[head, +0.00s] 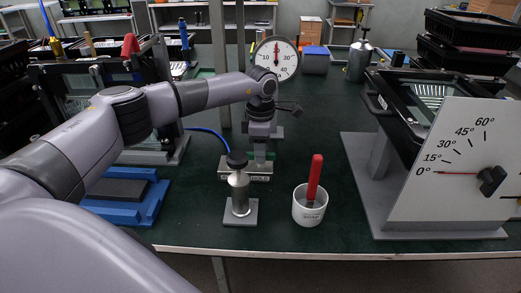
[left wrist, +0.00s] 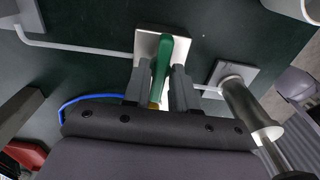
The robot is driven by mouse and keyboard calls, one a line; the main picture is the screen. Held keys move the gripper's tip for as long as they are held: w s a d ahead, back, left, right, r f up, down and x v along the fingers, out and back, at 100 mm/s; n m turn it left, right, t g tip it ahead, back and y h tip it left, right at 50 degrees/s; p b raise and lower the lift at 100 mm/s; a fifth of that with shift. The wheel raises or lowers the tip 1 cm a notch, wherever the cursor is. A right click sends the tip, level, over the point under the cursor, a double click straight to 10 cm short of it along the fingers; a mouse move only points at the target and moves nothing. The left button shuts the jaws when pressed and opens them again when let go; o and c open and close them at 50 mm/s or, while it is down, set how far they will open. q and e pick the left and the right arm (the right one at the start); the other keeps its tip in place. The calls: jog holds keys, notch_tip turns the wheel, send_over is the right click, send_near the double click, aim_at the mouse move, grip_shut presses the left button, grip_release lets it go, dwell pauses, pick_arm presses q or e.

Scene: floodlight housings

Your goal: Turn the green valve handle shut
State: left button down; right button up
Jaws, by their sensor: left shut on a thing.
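The green valve handle (left wrist: 161,66) shows in the left wrist view, over a pale square plate (left wrist: 148,38). It points up the picture with a slight tilt, crosswise to the thin white pipe (left wrist: 85,47) that runs to both sides of the plate. My left gripper (left wrist: 161,76) is shut on the handle, one finger on each side. Something yellow shows between the fingers, below the handle. In the head view my left gripper (head: 261,150) points down over the labelled valve block (head: 240,173); the handle is mostly hidden there. My right gripper is in neither view.
A metal cylinder with a dark knob (head: 240,190) stands close in front. A white cup (head: 308,211) holds a red-handled tool (head: 315,178). A tilted housing with an angle scale (head: 455,165) stands right, a blue tray (head: 125,205) left. A round gauge (head: 276,58) stands behind.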

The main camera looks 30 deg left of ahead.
pick_arm(q)
jog(key=c, duration=1.1)
grip_release()
notch_tip(320, 180, up, 7)
jog(key=shift+r, duration=0.15)
